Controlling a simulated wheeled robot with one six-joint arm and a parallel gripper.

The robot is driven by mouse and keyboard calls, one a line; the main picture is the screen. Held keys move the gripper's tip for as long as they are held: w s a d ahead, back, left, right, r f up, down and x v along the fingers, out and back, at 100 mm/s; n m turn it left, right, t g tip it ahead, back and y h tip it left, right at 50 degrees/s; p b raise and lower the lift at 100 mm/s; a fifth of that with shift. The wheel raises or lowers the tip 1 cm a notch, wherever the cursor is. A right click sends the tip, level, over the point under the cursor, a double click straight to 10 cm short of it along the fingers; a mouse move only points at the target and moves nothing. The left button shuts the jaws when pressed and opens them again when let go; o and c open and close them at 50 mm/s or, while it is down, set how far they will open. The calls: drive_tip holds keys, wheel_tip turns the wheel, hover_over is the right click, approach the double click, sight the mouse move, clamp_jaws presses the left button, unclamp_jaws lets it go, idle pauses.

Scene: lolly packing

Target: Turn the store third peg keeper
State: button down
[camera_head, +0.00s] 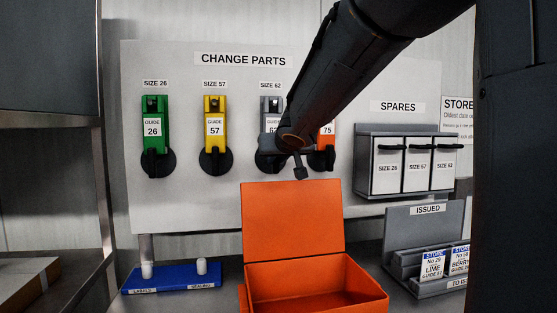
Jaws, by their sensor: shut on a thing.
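The change parts board (180,210) carries a row of hanging guides, each with a black round keeper at its foot. The third guide (266,104), grey and marked 62, hangs under the SIZE 62 label. Its black keeper (263,161) shows only at the left and bottom edge. My gripper (276,152) is in front of this third keeper, shut on it. The fingertips and the keeper's exact turn are mostly hidden by my wrist. My arm reaches in from the upper right and covers part of the third and fourth guides.
The green guide 26 (155,105), yellow guide 57 (215,105) and orange guide 75 (326,132) hang beside it. An open orange box (292,220) stands below. The spares rack (400,130) and the issued holder (425,228) are at right; a blue tray (172,280) is at left.

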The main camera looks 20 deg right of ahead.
drive_tip(key=c, duration=1.7)
unclamp_jaws()
drive_tip(key=shift+f, duration=0.1)
drive_tip(key=p+v, duration=0.3)
drive_tip(key=v, duration=0.4)
drive_tip(key=shift+s+r, duration=0.15)
drive_tip(key=shift+r, duration=0.05)
drive_tip(key=shift+s, duration=0.25)
drive_tip(key=shift+r, duration=0.1)
